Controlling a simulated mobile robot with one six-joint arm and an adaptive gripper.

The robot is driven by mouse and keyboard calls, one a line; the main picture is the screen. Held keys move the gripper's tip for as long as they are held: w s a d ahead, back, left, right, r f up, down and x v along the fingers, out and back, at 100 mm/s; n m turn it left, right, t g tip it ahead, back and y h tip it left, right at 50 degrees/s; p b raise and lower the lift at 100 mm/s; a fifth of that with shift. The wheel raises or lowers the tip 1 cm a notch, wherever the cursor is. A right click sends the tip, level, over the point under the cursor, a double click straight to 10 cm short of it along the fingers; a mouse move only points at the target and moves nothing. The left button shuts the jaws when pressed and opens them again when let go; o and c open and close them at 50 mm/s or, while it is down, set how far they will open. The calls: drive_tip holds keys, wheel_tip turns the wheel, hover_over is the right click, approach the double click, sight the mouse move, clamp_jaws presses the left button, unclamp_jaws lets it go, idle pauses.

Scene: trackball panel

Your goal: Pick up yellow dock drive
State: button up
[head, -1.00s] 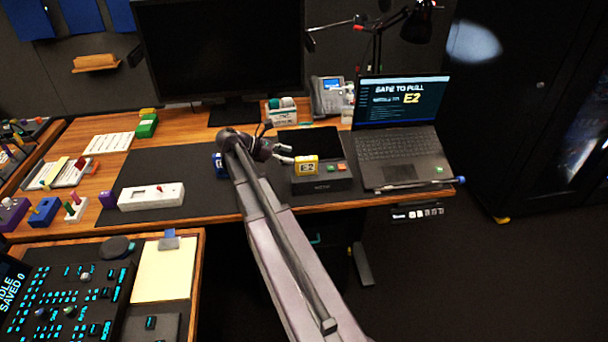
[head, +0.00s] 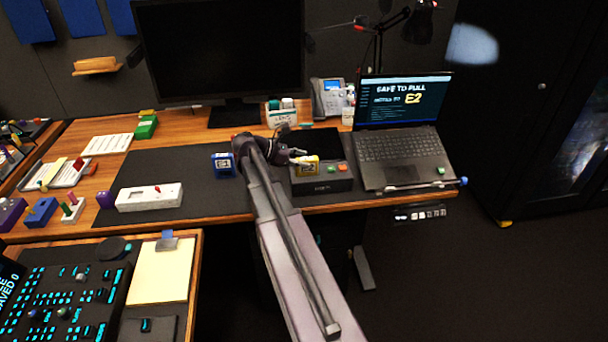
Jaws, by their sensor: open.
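The yellow dock drive (head: 307,168), marked E2, sits upright in the left part of the black dock (head: 325,184) on the desk. My gripper (head: 299,155) is open, with its fingertips at the upper left of the yellow drive. I cannot tell whether they touch it. The laptop screen (head: 405,100) reads "SAFE TO PULL" and "E2". A blue drive (head: 223,161) stands on the dark mat left of my arm.
A black tablet or pad (head: 322,143) lies behind the dock. The open laptop (head: 405,160) is close on the right. A white box (head: 282,113), a phone and a monitor (head: 220,50) stand behind. The dark mat (head: 160,165) is mostly clear at left.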

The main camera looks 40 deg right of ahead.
drive_tip(key=shift+s+d+f, duration=0.25)
drive_tip(key=shift+s+d, duration=0.05)
drive_tip(key=shift+d, duration=0.2)
clamp_jaws()
